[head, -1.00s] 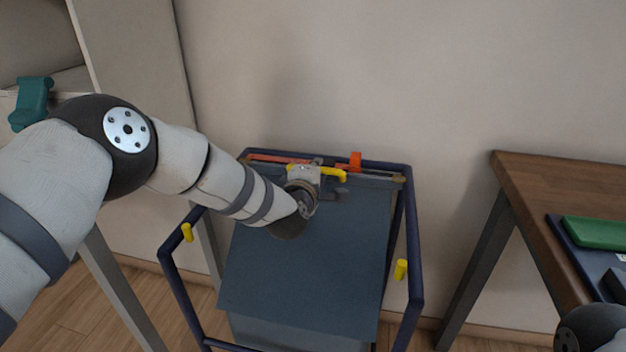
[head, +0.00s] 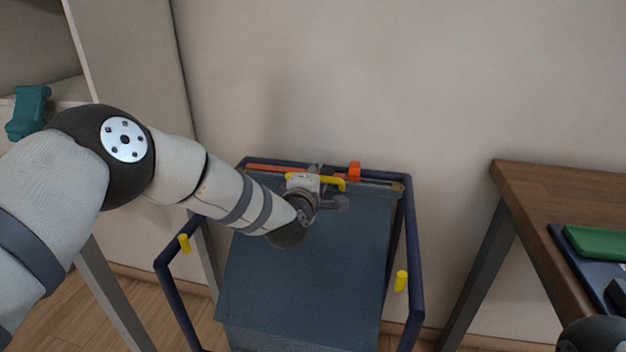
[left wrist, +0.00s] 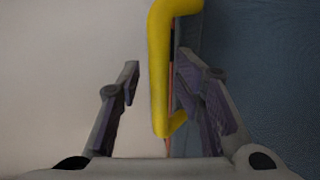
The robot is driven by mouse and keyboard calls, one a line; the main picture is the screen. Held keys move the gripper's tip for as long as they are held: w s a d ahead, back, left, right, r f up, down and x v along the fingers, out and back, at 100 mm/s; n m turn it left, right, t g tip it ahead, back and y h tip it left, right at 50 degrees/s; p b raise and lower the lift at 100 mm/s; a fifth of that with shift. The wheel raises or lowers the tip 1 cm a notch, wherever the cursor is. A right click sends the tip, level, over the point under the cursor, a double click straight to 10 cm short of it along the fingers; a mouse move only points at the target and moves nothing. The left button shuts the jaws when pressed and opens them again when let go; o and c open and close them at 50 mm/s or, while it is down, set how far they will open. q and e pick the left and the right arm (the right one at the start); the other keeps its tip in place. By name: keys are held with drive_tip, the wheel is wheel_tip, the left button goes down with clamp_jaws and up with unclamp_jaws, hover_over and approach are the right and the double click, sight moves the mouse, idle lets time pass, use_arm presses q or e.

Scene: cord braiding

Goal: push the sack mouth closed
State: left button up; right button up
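The dark blue-grey sack (head: 315,285) hangs in a navy tubular frame (head: 413,240) against the wall. Its mouth is at the top, beside a reddish bar (head: 265,168); how far it gapes cannot be seen. A yellow handle (head: 335,183) lies at the mouth. My left gripper (head: 328,187) is at this handle. In the left wrist view the yellow handle (left wrist: 158,70) lies between the two spread fingers of my left gripper (left wrist: 157,75), clear of the left finger and close to the right one.
An orange clip (head: 354,171) sits on the top rail. Yellow pegs (head: 184,243) stick out of the frame's sides. A wooden table (head: 545,200) stands at right with a green item (head: 598,243). A pale cabinet (head: 135,60) stands at left.

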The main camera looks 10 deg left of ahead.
use_arm(q)
drive_tip(key=v, duration=1.1)
drive_tip(key=shift+s+r, duration=0.2)
drive_tip(key=shift+s, duration=0.1)
